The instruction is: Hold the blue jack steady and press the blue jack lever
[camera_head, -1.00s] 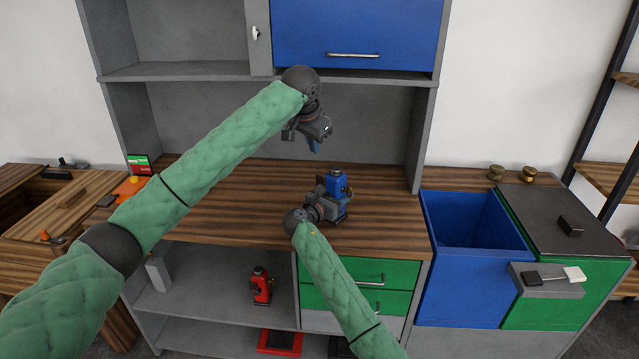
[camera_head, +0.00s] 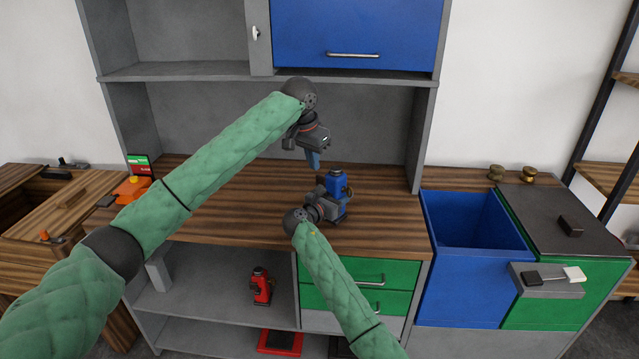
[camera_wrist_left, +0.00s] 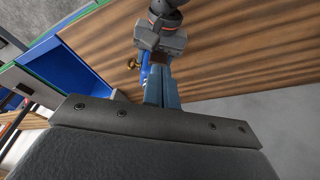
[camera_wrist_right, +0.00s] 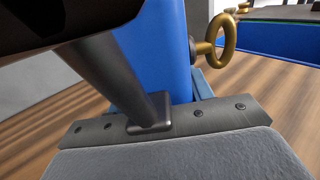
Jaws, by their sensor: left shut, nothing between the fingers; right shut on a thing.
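The blue jack (camera_head: 337,182) stands upright on the wooden worktop. My right gripper (camera_head: 332,208) is shut on its body from the front. In the right wrist view the blue body (camera_wrist_right: 158,50) fills the space above the fingers, with a brass ring (camera_wrist_right: 222,40) on its side and a dark slanted rod (camera_wrist_right: 118,80) in front. I cannot tell whether this rod is the lever. My left gripper (camera_head: 314,166) is shut and empty, pointing down just above and left of the jack. In the left wrist view its fingers (camera_wrist_left: 161,88) partly hide the jack.
A blue open bin (camera_head: 470,245) stands right of the worktop. A red jack (camera_head: 261,287) sits on the lower shelf. An orange device (camera_head: 133,187) lies at the worktop's left end. The cabinet with a blue door (camera_head: 355,35) hangs above. The worktop behind the jack is clear.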

